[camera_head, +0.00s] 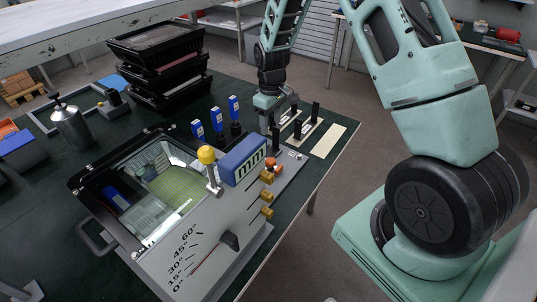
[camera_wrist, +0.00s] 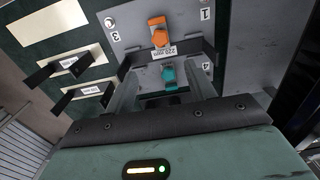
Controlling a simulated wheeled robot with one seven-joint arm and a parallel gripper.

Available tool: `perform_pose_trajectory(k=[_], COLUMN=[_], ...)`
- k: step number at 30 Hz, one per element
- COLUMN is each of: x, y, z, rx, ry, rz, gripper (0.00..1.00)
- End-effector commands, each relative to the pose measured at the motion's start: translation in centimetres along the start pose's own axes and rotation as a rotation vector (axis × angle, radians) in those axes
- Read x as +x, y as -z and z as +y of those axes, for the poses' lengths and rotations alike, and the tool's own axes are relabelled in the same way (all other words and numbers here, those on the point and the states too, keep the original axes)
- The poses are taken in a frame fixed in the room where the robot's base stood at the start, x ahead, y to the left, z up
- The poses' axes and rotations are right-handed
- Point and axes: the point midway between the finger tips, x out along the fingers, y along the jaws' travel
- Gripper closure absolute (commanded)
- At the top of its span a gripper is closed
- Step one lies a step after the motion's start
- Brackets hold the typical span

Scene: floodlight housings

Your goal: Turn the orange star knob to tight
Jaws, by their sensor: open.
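An orange knob (camera_wrist: 158,32) sits on a grey plate (camera_wrist: 125,42) marked with numbers in the wrist view. Its lobes and setting are too small to read. A teal knob (camera_wrist: 170,76) lies nearer, between my fingers, with a white label strip between the two knobs. An orange part (camera_head: 271,163) also shows beside the housing in the head view. My gripper (camera_wrist: 168,68) is open over the plate, its fingers on either side of the teal knob; I cannot tell whether they touch anything.
A grey floodlight housing (camera_head: 205,240) with a glass front, angle scale and brass fittings (camera_head: 266,195) stands nearby. A blue box (camera_head: 242,158) and yellow-topped post (camera_head: 206,155) rise from it. Black upright holders (camera_head: 315,110) stand close to my gripper. Black crates (camera_head: 160,65) are stacked behind.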

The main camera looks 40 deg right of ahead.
Motion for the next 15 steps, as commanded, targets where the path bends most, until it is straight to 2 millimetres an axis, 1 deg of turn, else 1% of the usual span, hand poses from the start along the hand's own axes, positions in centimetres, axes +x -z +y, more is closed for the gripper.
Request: perform_pose_trajectory(k=[6,15], x=[4.2,9.9], y=[-0.2,-0.2], z=[-0.1,-0.1], rx=[0.000,0.000], ry=[0.002,0.002], rz=[-0.005,-0.005], gripper=[0.45,0.45])
